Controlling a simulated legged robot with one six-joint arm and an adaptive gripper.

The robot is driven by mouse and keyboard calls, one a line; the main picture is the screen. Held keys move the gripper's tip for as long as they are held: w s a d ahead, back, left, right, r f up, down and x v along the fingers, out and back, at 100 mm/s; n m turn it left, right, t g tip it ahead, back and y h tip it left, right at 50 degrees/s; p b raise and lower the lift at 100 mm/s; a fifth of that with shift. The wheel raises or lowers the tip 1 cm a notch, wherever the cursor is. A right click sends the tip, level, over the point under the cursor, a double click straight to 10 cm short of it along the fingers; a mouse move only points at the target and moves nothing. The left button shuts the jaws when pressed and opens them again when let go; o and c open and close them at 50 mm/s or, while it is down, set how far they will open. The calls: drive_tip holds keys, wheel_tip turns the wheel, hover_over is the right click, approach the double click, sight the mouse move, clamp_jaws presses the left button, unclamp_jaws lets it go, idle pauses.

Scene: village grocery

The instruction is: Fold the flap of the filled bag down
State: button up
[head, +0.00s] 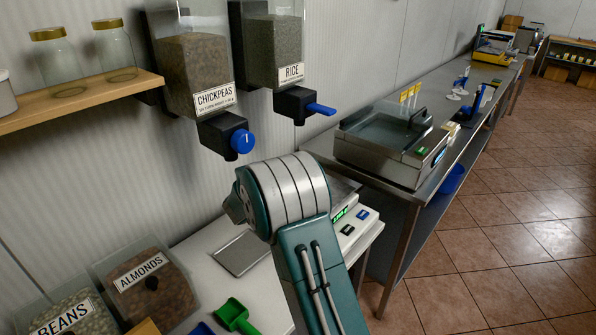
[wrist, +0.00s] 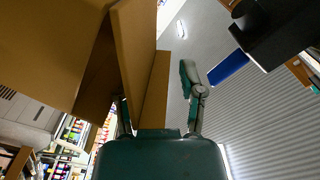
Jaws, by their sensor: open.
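In the wrist view a large brown paper bag (wrist: 45,45) fills the left side, very close. Its upright brown panel, seemingly the flap (wrist: 138,50), stands up beside the bag's opening. My gripper (wrist: 160,105) is open, with its two fingers spread apart. The left finger is close by the brown panel and partly covered by it; I cannot tell if they touch. The right finger stands clear against the grey wall. In the head view my arm covers the bag and the gripper. What is inside the bag does not show.
A chickpeas dispenser (head: 193,75) with a blue knob and a rice dispenser (head: 273,50) hang above my arm. Almonds (head: 150,290) and beans bins and a green scoop (head: 235,317) are at lower left.

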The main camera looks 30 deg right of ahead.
drive_tip(key=v, duration=1)
drive_tip(key=shift+f, duration=0.1)
